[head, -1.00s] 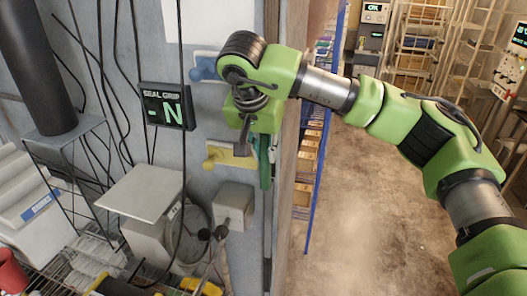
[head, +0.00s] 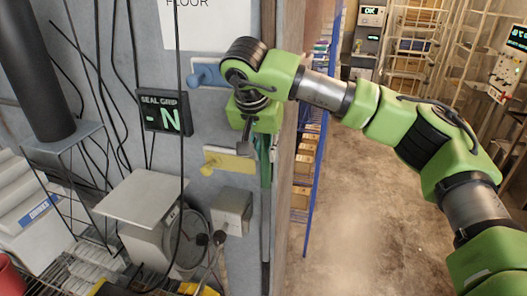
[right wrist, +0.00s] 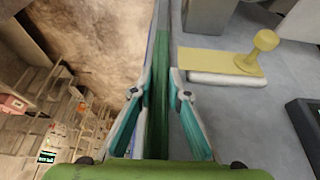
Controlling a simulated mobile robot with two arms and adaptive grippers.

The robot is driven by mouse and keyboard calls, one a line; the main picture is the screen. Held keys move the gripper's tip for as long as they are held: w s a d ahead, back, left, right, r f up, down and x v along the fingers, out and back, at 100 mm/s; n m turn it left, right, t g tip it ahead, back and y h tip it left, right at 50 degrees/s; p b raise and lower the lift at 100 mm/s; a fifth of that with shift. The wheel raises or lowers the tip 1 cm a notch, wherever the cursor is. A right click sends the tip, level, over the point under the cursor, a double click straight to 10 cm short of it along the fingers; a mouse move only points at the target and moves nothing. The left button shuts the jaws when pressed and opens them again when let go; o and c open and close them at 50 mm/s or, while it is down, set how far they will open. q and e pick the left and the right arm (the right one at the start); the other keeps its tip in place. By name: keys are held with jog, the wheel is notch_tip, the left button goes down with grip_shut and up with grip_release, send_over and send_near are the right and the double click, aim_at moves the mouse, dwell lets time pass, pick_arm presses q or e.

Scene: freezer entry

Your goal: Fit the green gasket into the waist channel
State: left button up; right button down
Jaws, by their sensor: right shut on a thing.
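The green gasket (head: 265,172) is a narrow upright strip at the edge of the grey door or wall panel. In the right wrist view the gasket (right wrist: 160,75) runs lengthwise between my fingers. My right gripper (right wrist: 157,90) has its teal-padded fingers on either side of it and is shut on it. In the head view the right gripper (head: 262,150) is beside the yellow plate, its fingers partly hidden. A narrow vertical groove (head: 266,225), perhaps the channel, continues below the gasket. I cannot tell how far the gasket is seated. My left gripper is out of view.
A yellow knob plate (head: 230,161) and a blue knob plate (head: 205,74) stick out left of the gasket. A grey box (head: 232,210) sits lower. A "SEAL GRIP" display (head: 163,112) shows N. Cables hang at left. Open floor (head: 355,215) lies right.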

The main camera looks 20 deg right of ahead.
jog(key=shift+w+d+r, duration=0.1)
jog(key=shift+w+d, duration=0.15)
jog(key=shift+w, duration=0.1)
dwell(0.3)
jog(key=c, duration=1.9)
grip_release()
jog(key=shift+s+a+f, duration=0.25)
jog(key=shift+s+a, duration=0.1)
jog(key=shift+s, duration=0.1)
jog(key=s+a, duration=0.1)
jog(key=s, duration=0.1)
jog(key=s+a+b, duration=0.1)
jog(key=s+a, duration=0.2)
jog(key=s, duration=0.2)
jog(key=shift+a+r, duration=0.1)
jog(key=shift+a, duration=0.25)
